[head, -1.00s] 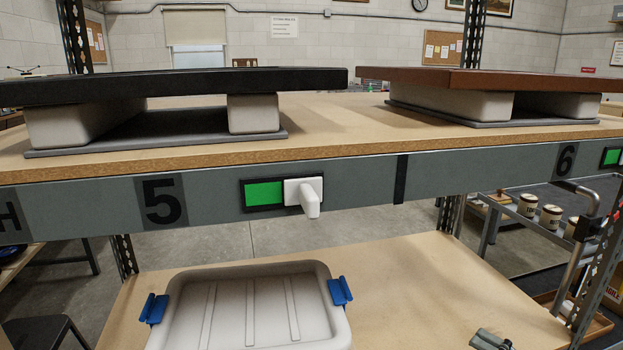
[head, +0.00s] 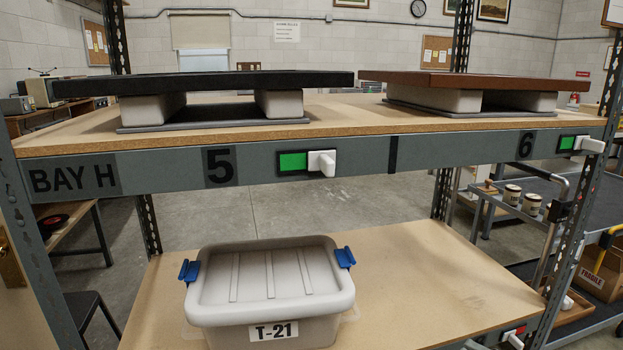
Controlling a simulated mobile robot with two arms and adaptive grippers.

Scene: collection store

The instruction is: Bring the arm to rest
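My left gripper is not in view. No arm links are clearly visible in front of the shelves.
A lidded grey tote (head: 268,312) marked T-21, with blue latches, stands on the lower shelf (head: 420,285). The upper shelf's front (head: 450,151) carries bay labels 5 and 6, green indicators and white levers. Shelf posts stand left and right (head: 577,230). A trolley (head: 495,205) is behind, right.

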